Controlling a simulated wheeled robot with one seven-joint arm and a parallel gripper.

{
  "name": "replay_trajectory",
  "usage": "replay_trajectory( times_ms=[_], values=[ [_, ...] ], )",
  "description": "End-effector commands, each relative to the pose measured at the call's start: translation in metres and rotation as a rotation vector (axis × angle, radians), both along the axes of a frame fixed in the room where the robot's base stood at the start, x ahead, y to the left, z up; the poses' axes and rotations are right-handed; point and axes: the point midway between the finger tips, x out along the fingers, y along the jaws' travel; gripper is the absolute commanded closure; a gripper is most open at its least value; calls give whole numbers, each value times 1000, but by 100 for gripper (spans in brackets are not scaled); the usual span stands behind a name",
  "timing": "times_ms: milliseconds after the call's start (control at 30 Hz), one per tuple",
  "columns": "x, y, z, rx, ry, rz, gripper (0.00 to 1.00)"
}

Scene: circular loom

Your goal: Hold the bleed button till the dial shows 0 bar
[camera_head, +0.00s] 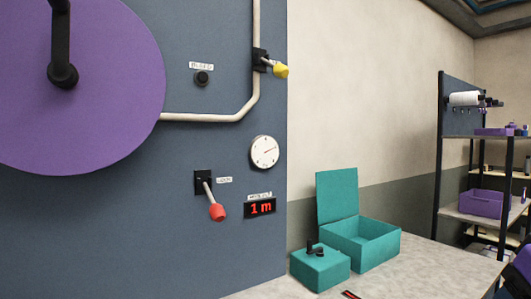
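The bleed button (202,78) is a small black round knob on the blue-grey panel, under a white label that seems to read BLEED. Nothing touches it. The dial (264,152) is a round white gauge lower right on the same panel. Its thin needle slants to the upper right; the scale is too small to read. My gripper is not in this view.
A yellow-handled valve (280,70) sits on the white pipe (205,118). A red-knobbed lever (217,212) and a red "1 m" display (260,208) are below. A large purple disc (110,100) is left. Teal boxes (320,268) stand on the worktop (430,270).

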Motion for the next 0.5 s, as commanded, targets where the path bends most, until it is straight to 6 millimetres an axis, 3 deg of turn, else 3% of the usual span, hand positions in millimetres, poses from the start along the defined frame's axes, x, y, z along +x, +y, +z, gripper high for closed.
replay_trajectory(
  times_ms=[167, 400, 433, 500],
  values=[
    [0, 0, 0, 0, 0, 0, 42],
    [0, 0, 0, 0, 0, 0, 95],
    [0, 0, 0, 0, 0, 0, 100],
    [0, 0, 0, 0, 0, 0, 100]
  ],
)
